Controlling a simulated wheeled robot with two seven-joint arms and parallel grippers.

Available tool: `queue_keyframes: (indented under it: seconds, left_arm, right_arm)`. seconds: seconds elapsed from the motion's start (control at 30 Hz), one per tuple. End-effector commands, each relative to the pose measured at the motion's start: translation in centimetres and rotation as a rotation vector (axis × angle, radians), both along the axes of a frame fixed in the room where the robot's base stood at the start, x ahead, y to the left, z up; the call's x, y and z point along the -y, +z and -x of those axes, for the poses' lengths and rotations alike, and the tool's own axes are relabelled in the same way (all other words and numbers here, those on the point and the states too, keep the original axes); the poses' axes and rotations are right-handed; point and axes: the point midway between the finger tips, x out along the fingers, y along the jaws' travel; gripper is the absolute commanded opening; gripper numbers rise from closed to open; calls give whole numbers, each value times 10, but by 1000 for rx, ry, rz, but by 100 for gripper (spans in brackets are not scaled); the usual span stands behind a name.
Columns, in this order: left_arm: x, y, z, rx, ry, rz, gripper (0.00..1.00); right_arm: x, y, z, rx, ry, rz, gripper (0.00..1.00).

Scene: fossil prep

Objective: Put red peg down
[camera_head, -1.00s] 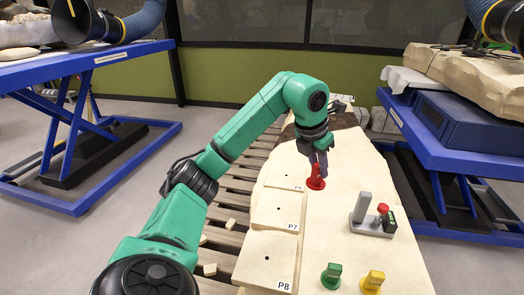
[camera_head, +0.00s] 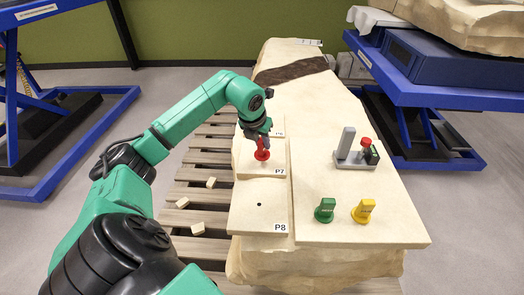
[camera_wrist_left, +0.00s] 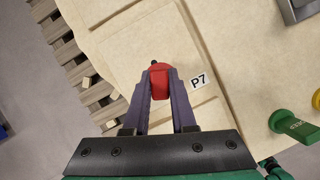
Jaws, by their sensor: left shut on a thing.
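My left gripper (camera_head: 264,142) is shut on the red peg (camera_head: 262,155), over the plate labelled P7 (camera_head: 248,168). In the left wrist view the red peg (camera_wrist_left: 160,80) sits between the two dark fingers, with the P7 label to its right. A small dark spot shows just beyond the peg there; I cannot tell whether it is the plate's hole or the peg's tip. I cannot tell whether the peg touches the plate. The plate labelled P8 (camera_head: 258,220) is empty, with its small dark hole showing. My right gripper is not in view.
A green peg (camera_head: 325,210) and a yellow peg (camera_head: 364,211) stand on the slab at the front right. A grey device with a red knob (camera_head: 356,152) stands farther back. Slatted boards with several loose chips lie left of the slab.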

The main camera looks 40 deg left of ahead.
Motion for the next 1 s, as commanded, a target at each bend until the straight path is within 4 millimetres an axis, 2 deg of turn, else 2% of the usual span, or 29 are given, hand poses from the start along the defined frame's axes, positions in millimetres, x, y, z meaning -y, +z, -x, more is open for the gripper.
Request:
queue_keyframes:
  seconds: [0.03,0.13,0.5,0.53,0.6,0.9,1.0]
  left_arm:
    - [1,-11,1,-5,0,2,0]
    - [1,-28,0,-3,0,2,0]
    - [0,-33,0,-1,-1,0,0]
    - [0,-33,0,-1,-1,0,28]
    - [0,-32,0,-1,-1,0,54]
    - [0,-32,0,-1,-1,1,54]
    - [0,-26,0,1,-1,-1,54]
  right_arm:
    - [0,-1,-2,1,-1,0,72]
    - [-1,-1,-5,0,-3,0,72]
    - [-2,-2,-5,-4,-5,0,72]
    - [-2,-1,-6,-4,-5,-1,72]
    - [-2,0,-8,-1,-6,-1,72]
    - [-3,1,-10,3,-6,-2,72]
    - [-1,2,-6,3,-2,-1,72]
